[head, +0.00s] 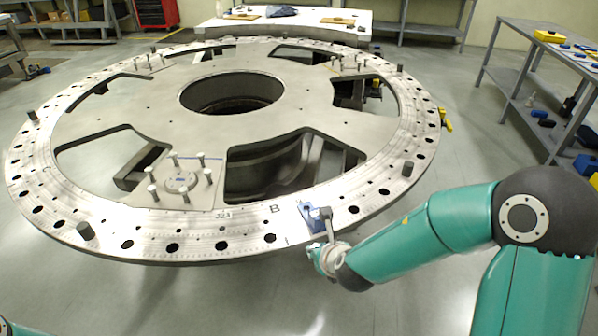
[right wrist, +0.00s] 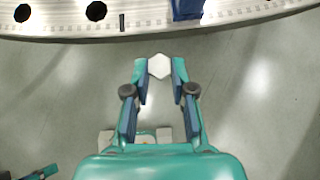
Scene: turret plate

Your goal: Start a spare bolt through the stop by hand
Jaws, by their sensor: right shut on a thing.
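The blue stop (head: 311,217) sits on the near rim of the large turret plate (head: 190,222). Part of the stop shows at the top edge of the right wrist view (right wrist: 187,9). My right gripper (right wrist: 159,76) is shut on a bolt; its pale hexagonal head (right wrist: 159,66) shows between the fingertips. In the wrist view the bolt appears apart from the stop, off the plate's edge. In the head view the gripper is at the near rim beside the stop, partly hiding it. The bolt's shank is hidden.
Upright dark pins (head: 85,231) stand around the plate's rim, with several bolts (head: 175,158) on the inner plate. A grey workbench (head: 510,60) with tools stands at right. A white table (head: 290,25) is behind. The floor in front is clear.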

